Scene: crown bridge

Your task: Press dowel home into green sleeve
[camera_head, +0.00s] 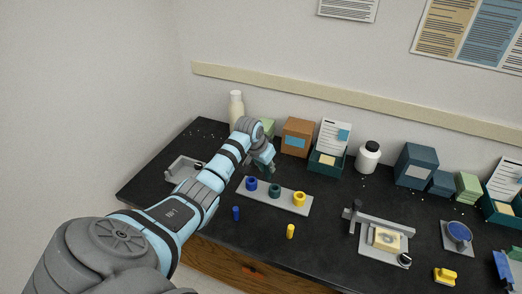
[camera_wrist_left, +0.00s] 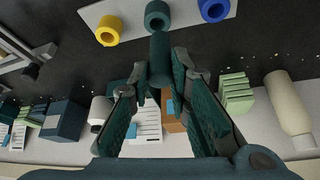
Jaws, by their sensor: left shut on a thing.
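My left gripper (camera_head: 266,166) is over the white sleeve plate (camera_head: 240,193) and is shut on a dark green dowel. In the left wrist view the dowel (camera_wrist_left: 158,62) stands out between the fingertips (camera_wrist_left: 160,75), its end close to the green sleeve's rim. The green sleeve (camera_head: 275,191) is the middle of three on the plate, and it also shows in the left wrist view (camera_wrist_left: 157,14). I cannot tell whether dowel and sleeve touch. A blue sleeve (camera_head: 251,184) and a yellow sleeve (camera_head: 299,200) flank it. My right gripper is not in view.
A blue dowel (camera_head: 236,213) and a yellow dowel (camera_head: 290,231) stand in front of the plate. A grey fixture (camera_head: 184,169) is left, and another device (camera_head: 380,240) right. Boxes, a white bottle (camera_head: 236,109) and a white jar (camera_head: 368,157) line the back.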

